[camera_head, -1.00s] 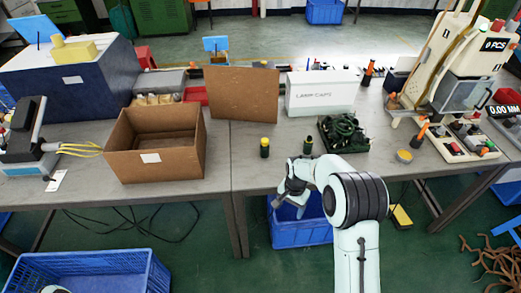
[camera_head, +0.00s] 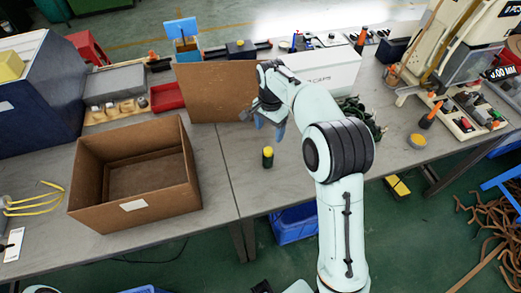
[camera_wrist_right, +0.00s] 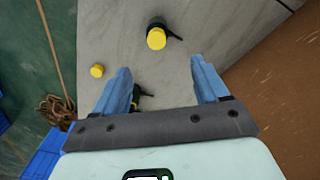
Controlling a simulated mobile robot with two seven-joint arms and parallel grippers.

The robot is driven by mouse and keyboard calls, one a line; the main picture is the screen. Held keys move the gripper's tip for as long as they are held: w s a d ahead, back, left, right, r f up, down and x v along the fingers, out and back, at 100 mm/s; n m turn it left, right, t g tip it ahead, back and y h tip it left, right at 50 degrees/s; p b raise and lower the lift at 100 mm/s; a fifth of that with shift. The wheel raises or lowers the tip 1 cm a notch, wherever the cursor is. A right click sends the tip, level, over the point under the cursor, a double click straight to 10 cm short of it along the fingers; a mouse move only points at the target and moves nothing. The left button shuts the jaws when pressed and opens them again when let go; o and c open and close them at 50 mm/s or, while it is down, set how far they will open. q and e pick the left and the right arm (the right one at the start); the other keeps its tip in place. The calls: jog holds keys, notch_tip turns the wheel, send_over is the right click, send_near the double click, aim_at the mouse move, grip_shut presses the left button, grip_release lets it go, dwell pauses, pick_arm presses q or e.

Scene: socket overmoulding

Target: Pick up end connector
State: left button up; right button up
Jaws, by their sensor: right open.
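A small dark cylinder with a yellow top (camera_head: 267,157), which looks like a connector, stands upright on the table. My right gripper (camera_head: 269,126) is open and empty, with its blue fingers above the table, just behind this piece in the picture and apart from it. In the right wrist view, a yellow-capped dark piece (camera_wrist_right: 157,38) stands beyond the open fingers (camera_wrist_right: 163,85). Another small dark piece (camera_wrist_right: 137,95) shows partly beside the left finger. I cannot tell which is the end connector. My left gripper is not in view.
An open cardboard box (camera_head: 150,205) stands left of the gripper. A cardboard panel (camera_head: 212,108) stands close behind it. Dark green cables (camera_head: 362,118) and a white box (camera_head: 325,70) lie behind my right arm. The table front between box and arm is mostly clear.

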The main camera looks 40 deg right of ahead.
aim_at(269, 149)
jog(key=f, duration=0.6)
jog(key=shift+s+f+b, duration=0.2)
jog(key=shift+s+b, duration=0.2)
notch_tip(269, 149, down, 6)
jog(key=shift+w+a+f, duration=0.15)
jog(key=shift+f, duration=0.05)
jog(key=c, duration=1.2)
